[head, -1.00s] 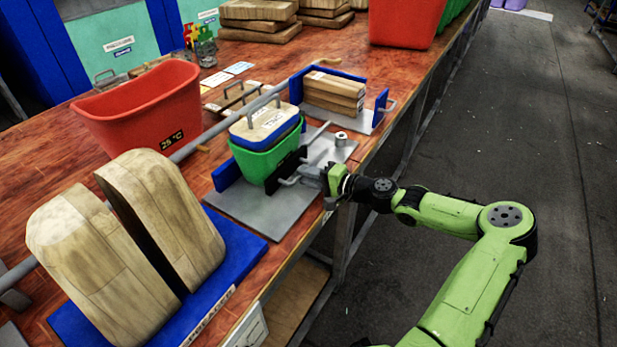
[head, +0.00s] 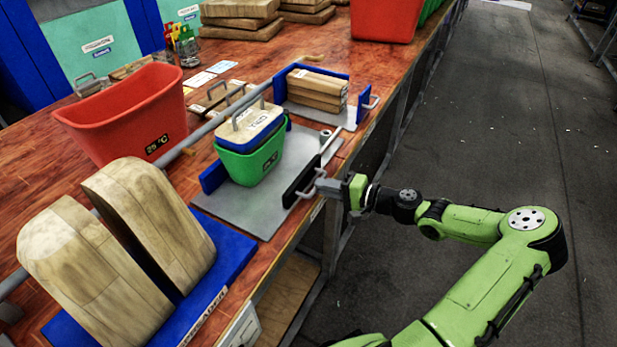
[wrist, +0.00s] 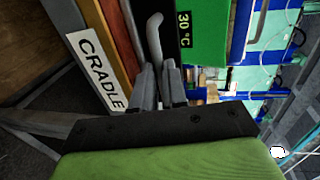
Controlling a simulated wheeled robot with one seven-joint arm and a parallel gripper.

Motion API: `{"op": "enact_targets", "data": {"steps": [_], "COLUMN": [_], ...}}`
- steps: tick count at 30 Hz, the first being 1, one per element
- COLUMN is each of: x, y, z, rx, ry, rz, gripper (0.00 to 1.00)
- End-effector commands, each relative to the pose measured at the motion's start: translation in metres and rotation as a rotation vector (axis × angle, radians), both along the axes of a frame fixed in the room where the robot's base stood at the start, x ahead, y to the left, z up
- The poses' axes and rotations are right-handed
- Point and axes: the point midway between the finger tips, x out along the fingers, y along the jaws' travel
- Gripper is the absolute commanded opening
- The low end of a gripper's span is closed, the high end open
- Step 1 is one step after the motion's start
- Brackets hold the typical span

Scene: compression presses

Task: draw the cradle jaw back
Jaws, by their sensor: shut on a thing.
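The cradle jaw (head: 301,181) is a black upright plate with a grey handle (head: 314,186) on its outer side, at the front edge of a grey base plate (head: 240,205). A green bucket (head: 252,164) with a lidded wooden block (head: 250,125) on top stands on that plate, with a clear gap between it and the jaw. My gripper (head: 332,187) is shut on the jaw's handle. In the wrist view the fingers (wrist: 160,85) close around the grey handle (wrist: 155,38), beside the green bucket (wrist: 207,35) and a CADLE-like label reading CRADLE (wrist: 95,68).
A blue fixed jaw (head: 213,177) stands behind the bucket. A second press with stacked wooden blocks (head: 316,92) is farther back. A red bin (head: 130,115) and large wooden forms (head: 150,220) stand to the left. The floor (head: 480,130) at right is clear.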

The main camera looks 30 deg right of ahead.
Motion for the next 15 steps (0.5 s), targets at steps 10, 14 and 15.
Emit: {"op": "enact_targets", "data": {"steps": [10,14,15], "x": [-0.0053,-0.0049,-0.0047], "y": [-0.0035,-0.0034,-0.0033], "z": [-0.0022,-0.0019,-0.0017], "rx": [0.000,0.000,0.000], "ry": [0.005,0.003,0.003], "rz": [-0.002,-0.001,-0.001], "gripper": [0.00,0.23,0.23]}}
